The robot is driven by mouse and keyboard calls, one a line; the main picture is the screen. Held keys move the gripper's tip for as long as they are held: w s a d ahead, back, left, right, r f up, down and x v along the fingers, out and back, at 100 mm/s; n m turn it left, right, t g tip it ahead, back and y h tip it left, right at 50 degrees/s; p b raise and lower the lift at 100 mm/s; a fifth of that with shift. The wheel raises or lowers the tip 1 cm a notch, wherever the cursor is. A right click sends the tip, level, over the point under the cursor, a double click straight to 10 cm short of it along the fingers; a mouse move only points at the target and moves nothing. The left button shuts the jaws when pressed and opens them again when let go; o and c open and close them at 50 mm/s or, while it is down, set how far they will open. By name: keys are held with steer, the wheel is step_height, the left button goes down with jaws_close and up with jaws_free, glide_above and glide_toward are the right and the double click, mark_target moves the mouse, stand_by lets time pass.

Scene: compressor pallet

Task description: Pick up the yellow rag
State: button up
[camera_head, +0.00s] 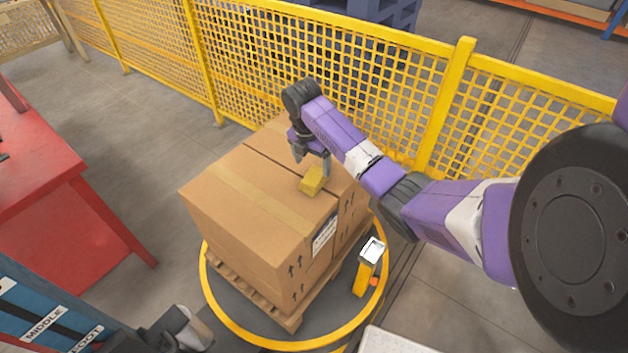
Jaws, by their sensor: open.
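The yellow rag (312,181) is a small folded yellow block shape. It lies on top of the cardboard boxes (235,190), near their right edge. My gripper (312,166) points down from my purple arm and is open just above the rag. Its fingertips are at or close to the rag's upper side; I cannot tell whether they touch it. The rag's far side is partly hidden by the fingers.
The boxes stand on a wooden pallet (246,297) inside a yellow-rimmed round turntable. A yellow mesh fence (440,100) runs close behind. A yellow post with a screen (367,268) stands at right front. A red table (45,190) is at left.

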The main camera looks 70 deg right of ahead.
mark_target(314, 177)
steer(key=shift+d+f+p, duration=0.2)
steer(key=shift+f, duration=1.35)
steer(key=shift+d+f+p, duration=0.15)
steer(key=shift+d+f, duration=0.05)
steer(key=shift+f, duration=1.3)
steer(key=c, duration=1.5)
steer(key=shift+r, duration=0.15)
steer(key=shift+r+p, duration=1.3)
steer(key=shift+r, duration=8.6)
